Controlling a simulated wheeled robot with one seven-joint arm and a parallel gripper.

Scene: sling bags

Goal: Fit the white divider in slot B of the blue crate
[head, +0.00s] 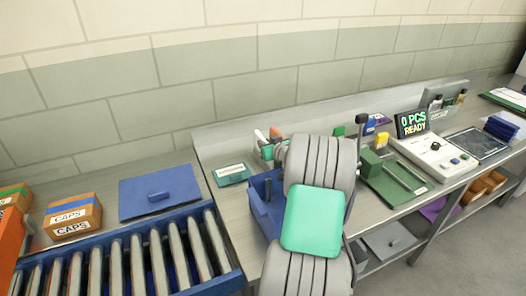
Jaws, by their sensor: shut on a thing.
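The blue crate (266,216) stands on the grey bench near the middle of the head view. Only its left part shows; my grey and green arm covers the rest. I cannot make out its slots or the slot B mark. The white divider is not visible. My gripper is hidden behind my own arm, so its fingers and what they hold do not show.
A blue roller conveyor (222,279) runs at lower left, with a flat blue lid (160,191) and caps boxes (72,216) behind it. A green fixture (398,184) and a counting scale (432,155) stand right.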

